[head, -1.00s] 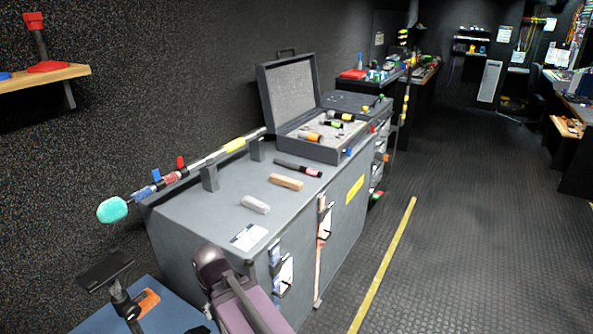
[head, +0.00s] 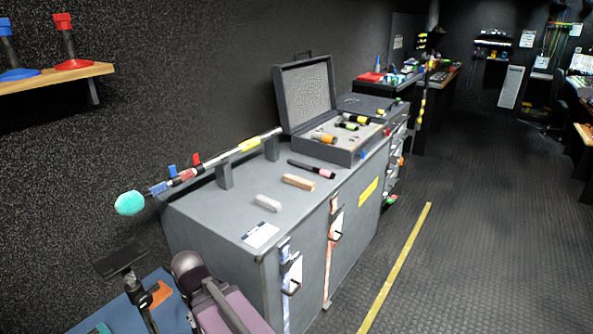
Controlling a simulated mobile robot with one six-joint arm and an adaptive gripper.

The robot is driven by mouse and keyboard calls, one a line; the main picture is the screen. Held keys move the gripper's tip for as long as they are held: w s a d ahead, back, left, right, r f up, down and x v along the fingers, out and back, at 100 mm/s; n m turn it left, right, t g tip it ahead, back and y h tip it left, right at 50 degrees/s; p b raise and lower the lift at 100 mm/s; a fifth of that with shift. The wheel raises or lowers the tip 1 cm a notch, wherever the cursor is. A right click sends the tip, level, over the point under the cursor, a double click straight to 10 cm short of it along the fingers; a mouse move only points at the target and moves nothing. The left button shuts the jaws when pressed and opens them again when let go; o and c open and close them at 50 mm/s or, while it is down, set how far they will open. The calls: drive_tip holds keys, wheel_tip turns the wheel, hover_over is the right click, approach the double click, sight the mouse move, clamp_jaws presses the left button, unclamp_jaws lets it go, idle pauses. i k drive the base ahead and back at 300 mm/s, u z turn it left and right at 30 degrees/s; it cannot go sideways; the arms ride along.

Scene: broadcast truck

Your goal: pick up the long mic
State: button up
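A long pole mic (head: 215,160) with a teal foam head (head: 130,203) lies across two grey upright rests (head: 224,176) on top of a grey cabinet. Its shaft carries blue, red and yellow bands, and its foam end sticks out past the cabinet's left edge. A short black mic with a pink band (head: 311,168) lies in front of it on the cabinet top. My purple arm link (head: 228,310) shows at the bottom, but my gripper is not in view.
The cabinet top (head: 215,215) also holds a tan block (head: 298,182), a pale block (head: 268,203) and an open case (head: 345,147) with several mics. A black stand (head: 122,261) rises at lower left. A wooden shelf (head: 60,77) juts from the wall. The floor at right is open.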

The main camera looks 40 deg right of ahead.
sight(329, 174)
drive_tip(key=u, duration=0.75)
drive_tip(key=k, duration=1.05)
drive_tip(key=z, duration=1.15)
drive_tip(key=i, duration=0.6)
drive_tip(key=u, duration=0.2)
